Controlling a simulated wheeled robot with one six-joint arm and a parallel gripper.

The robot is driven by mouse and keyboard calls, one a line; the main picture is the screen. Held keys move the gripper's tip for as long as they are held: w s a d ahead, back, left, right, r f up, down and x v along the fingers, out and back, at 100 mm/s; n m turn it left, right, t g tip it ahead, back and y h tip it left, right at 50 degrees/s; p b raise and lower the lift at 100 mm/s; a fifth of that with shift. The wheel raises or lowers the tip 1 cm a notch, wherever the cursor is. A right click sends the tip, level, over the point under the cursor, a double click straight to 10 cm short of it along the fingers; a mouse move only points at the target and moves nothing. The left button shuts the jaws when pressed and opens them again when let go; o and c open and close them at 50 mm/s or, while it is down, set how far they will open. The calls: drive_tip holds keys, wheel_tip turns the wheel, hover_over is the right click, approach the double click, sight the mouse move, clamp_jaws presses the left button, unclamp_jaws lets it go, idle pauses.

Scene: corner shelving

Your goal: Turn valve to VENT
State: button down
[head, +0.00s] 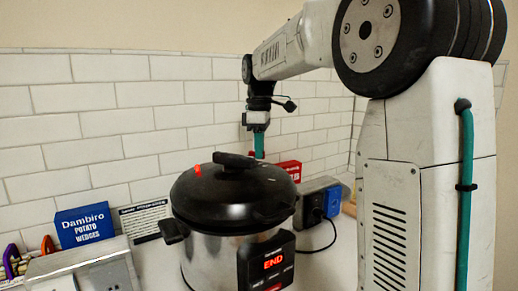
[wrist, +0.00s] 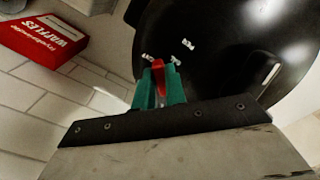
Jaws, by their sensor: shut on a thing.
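The cooker (head: 225,250) has a steel body and a domed black lid (head: 225,196); the lid also shows in the wrist view (wrist: 215,75). My gripper (head: 259,148) reaches down behind the lid's far right side in the head view. In the wrist view its green fingers (wrist: 160,82) are shut on the red valve lever (wrist: 158,70). Small white marks (wrist: 180,48) sit on the lid around the valve, too blurred to read, so I cannot tell which mark the lever points to.
A red upright piece (head: 197,170) stands on the lid's left. The cooker's panel (head: 270,263) shows END. A blue potato wedges box (head: 85,226) stands left; a red waffles box (wrist: 45,36) is behind. A socket box (head: 318,203) with a black cord is at right.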

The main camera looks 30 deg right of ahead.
drive_tip(key=shift+n, duration=0.3)
drive_tip(key=c, duration=1.4)
unclamp_jaws()
drive_tip(key=shift+d, duration=0.1)
drive_tip(key=shift+c, duration=0.2)
wheel_tip(320, 180, up, 8)
drive_tip(key=shift+f, duration=0.1)
